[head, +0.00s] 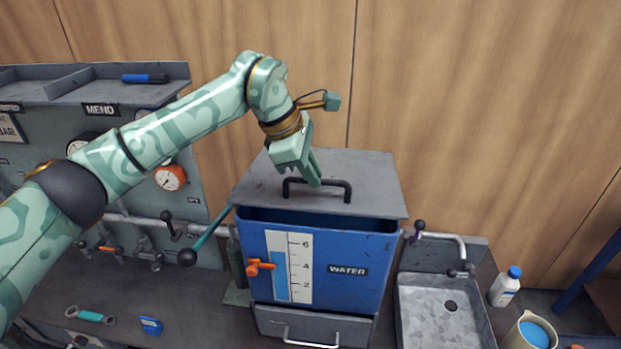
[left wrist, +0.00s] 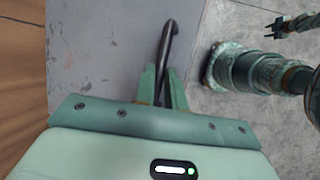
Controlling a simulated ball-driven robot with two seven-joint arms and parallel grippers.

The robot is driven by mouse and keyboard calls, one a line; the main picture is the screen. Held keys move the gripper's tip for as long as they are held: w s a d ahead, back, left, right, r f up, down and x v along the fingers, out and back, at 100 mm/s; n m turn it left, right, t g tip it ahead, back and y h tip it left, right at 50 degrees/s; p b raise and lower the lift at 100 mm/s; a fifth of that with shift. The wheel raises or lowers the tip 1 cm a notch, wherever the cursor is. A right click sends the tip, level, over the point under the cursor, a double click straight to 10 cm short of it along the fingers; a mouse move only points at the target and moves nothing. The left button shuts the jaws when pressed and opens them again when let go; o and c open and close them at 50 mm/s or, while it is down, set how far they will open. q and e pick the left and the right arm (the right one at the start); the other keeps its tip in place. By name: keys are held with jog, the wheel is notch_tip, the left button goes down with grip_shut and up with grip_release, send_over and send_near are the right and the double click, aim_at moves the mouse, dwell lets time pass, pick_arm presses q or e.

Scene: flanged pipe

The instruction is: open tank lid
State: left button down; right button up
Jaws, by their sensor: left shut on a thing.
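The blue water tank (head: 350,248) stands in the middle of the head view, with a level gauge and a WATER label. Its grey lid (head: 375,172) carries a dark bar handle (head: 335,184). A dark gap shows between the lid's front edge and the tank's rim; the lid looks tilted up at the front. In the left wrist view the fingers (left wrist: 163,88) close around the dark handle (left wrist: 168,42), over the grey lid (left wrist: 100,45). My right gripper is not in the head view.
A steel sink (head: 445,310) with a tap is right of the tank. A white bottle (head: 505,287) and a jug (head: 530,331) stand farther right. A gauge panel (head: 190,180) and a teal lever (head: 208,238) are on the left. A wooden wall is behind.

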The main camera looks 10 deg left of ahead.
pick_arm(q)
jog(key=w+r+p, duration=0.7)
jog(key=r+p, duration=0.4)
jog(key=shift+w+a+r, duration=0.2)
jog(key=shift+w+r, duration=0.05)
jog(key=shift+w, duration=0.05)
jog(key=shift+f, duration=0.1)
